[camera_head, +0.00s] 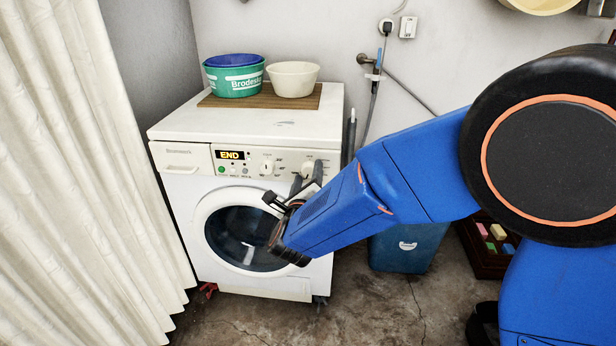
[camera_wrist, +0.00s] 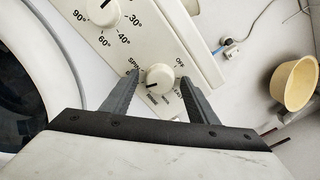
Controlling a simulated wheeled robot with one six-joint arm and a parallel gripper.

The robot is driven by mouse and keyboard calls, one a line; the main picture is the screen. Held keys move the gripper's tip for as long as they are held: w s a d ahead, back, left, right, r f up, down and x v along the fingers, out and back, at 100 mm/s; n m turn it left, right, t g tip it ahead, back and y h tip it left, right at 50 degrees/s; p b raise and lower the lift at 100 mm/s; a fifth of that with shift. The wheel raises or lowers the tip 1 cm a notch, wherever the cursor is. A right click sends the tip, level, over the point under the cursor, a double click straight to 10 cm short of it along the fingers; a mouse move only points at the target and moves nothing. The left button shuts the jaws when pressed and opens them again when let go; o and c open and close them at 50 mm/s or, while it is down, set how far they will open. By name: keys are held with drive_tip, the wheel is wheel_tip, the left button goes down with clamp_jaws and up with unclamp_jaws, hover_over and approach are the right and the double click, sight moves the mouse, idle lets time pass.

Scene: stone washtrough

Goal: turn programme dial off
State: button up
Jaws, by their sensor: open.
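The white washing machine (camera_head: 180,187) stands against the wall, its display (camera_head: 230,155) reading "END". The programme dial (camera_wrist: 159,78) is a round white knob with a dark pointer mark, with "OFF" and "SPIN" printed around it. In the wrist view my gripper (camera_wrist: 158,88) is open, with one grey finger on each side of this dial. I cannot tell whether the fingers touch it. The dial's pointer is turned towards the lower left, away from "OFF". In the head view my gripper (camera_head: 307,178) is at the right end of the control panel and partly covers the dial (camera_head: 308,168).
A temperature dial (camera_wrist: 97,10) sits beside the programme dial; it also shows in the head view (camera_head: 267,167). A green basin (camera_head: 234,82) and a cream bowl (camera_head: 293,79) stand on top of the machine. A cream curtain (camera_head: 75,170) hangs at the left. A blue bin (camera_head: 408,249) stands at the right.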

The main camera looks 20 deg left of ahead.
drive_tip(key=c, duration=1.1)
drive_tip(key=shift+o, duration=0.3)
